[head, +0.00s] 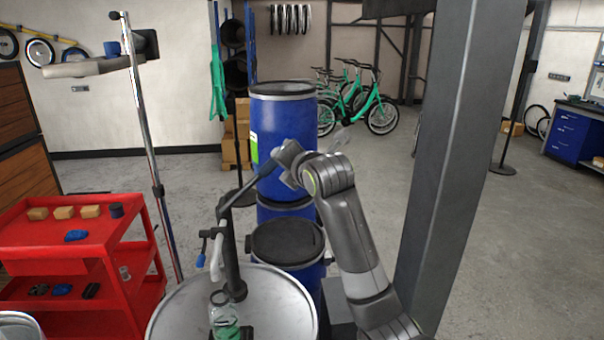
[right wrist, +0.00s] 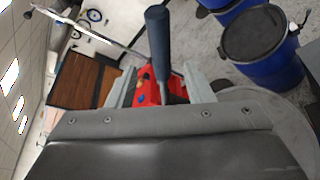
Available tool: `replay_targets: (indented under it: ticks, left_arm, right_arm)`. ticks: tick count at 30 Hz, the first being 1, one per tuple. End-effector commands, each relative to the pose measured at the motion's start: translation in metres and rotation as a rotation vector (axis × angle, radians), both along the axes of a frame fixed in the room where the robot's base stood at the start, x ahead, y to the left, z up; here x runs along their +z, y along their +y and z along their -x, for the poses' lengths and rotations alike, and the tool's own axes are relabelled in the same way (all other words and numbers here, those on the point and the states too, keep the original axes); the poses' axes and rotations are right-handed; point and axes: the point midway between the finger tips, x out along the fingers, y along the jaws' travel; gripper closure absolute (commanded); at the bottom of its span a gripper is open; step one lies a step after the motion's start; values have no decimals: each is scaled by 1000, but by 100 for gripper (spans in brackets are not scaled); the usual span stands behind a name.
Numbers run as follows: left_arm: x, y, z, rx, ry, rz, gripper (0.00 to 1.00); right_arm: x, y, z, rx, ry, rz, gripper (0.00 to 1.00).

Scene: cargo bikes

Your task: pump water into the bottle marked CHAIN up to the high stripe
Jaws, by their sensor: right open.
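A clear bottle (head: 222,310) with a green lower part stands under the spout (head: 216,258) of a hand pump (head: 232,255) on a pale drum top. I cannot read its marking or judge its water level. The pump's lever (head: 250,190) slants up to the right. My right gripper (head: 284,160) is at the lever's upper end. In the right wrist view, the dark blue lever grip (right wrist: 158,45) stands between the open fingers (right wrist: 158,88), with visible gaps on its sides. My left gripper is in neither view.
The pale drum (head: 285,295) stands beside blue barrels (head: 283,125). A red cart (head: 75,230) with small blocks is on the left. A grey pillar (head: 450,150) rises right of my right arm. Open floor (head: 535,235) lies beyond it.

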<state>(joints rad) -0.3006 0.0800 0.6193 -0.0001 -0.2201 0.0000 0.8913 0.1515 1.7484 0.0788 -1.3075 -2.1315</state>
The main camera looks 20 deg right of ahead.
Motion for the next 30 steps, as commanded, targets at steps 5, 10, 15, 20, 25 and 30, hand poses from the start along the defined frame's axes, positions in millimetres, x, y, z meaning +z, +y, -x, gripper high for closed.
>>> replay_targets:
  ticks: [5,10,15,20,25,30]
  left_arm:
    - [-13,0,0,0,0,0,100]
    - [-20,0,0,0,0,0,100]
    - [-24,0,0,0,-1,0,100]
    - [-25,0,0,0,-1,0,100]
    - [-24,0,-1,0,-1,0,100]
    - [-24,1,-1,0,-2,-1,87]
  right_arm:
    - [7,-3,30,0,-6,1,53]
    - [14,-6,56,0,-5,2,53]
    - [20,-7,72,0,-4,2,53]
    - [22,-8,78,0,-3,2,53]
    - [22,-8,78,0,-2,1,53]
    - [16,-9,76,-6,8,-11,53]
